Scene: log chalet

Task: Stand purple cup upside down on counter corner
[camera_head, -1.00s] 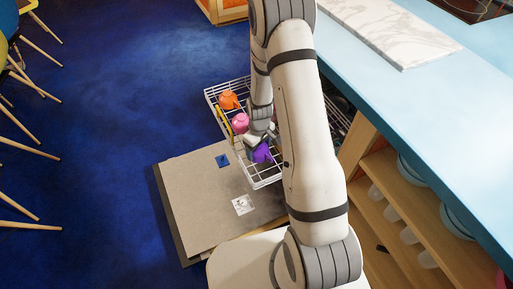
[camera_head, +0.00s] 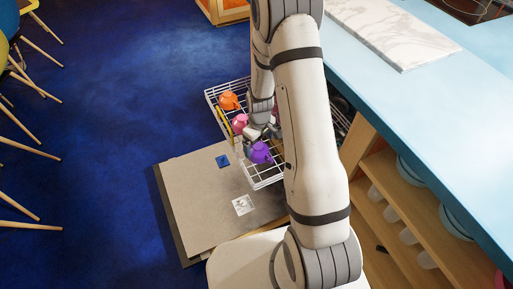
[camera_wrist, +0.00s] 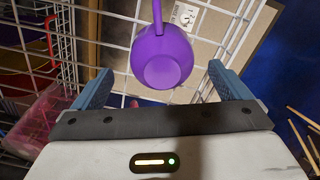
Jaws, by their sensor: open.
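The purple cup (camera_head: 260,153) sits in the near end of a white wire rack (camera_head: 266,184). In the wrist view the purple cup (camera_wrist: 163,58) shows its round flat base towards me, with its handle pointing up the picture. My gripper (camera_wrist: 159,88) is open, its two blue-grey fingers on either side of the cup's lower edge in the picture. In the head view my gripper (camera_head: 252,136) is just behind the cup, partly hidden by my arm. The light-blue counter (camera_head: 425,110) runs along the right side.
An orange cup (camera_head: 229,100) and a pink cup (camera_head: 240,122) stand farther back in the rack. A white marble slab (camera_head: 395,30) lies on the counter. Shelves with bowls (camera_head: 457,221) are below it. The near counter top is clear. Chairs stand at left.

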